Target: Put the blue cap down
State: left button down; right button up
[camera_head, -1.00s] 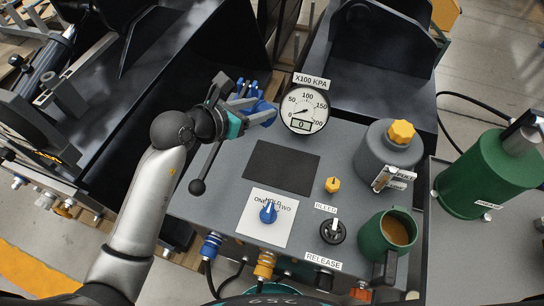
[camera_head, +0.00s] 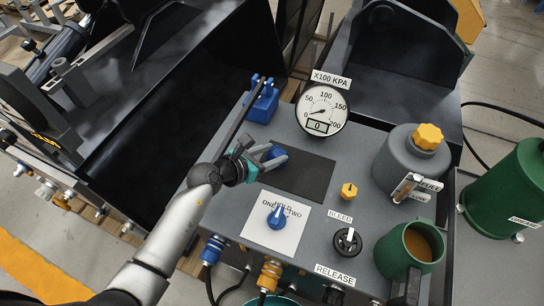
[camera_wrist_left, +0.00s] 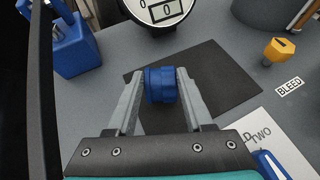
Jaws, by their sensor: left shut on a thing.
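The blue cap (camera_wrist_left: 161,85) is between the two fingers of my left gripper (camera_wrist_left: 158,95) in the left wrist view. The gripper is shut on it. In the head view the left gripper (camera_head: 268,158) and the blue cap (camera_head: 275,152) are over the left end of the dark mat (camera_head: 308,170). In the wrist view the cap is over the dark mat (camera_wrist_left: 220,75); I cannot tell whether it touches it. My right gripper is not in view.
A blue block (camera_head: 263,103) stands at the console's back left. A pressure gauge (camera_head: 321,108) is behind the mat. A white plate with a blue selector knob (camera_head: 277,216), a yellow knob (camera_head: 349,190), a black release knob (camera_head: 347,241) and a green mug (camera_head: 402,250) lie nearer and right.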

pick_arm(q)
jog(key=shift+f, duration=0.15)
jog(key=c, duration=0.8)
grip_release()
jog(key=shift+f, duration=0.1)
jog(key=o, duration=0.5)
jog(key=shift+r, duration=0.25)
jog(key=p+v, duration=0.3)
jog(key=v, duration=0.9)
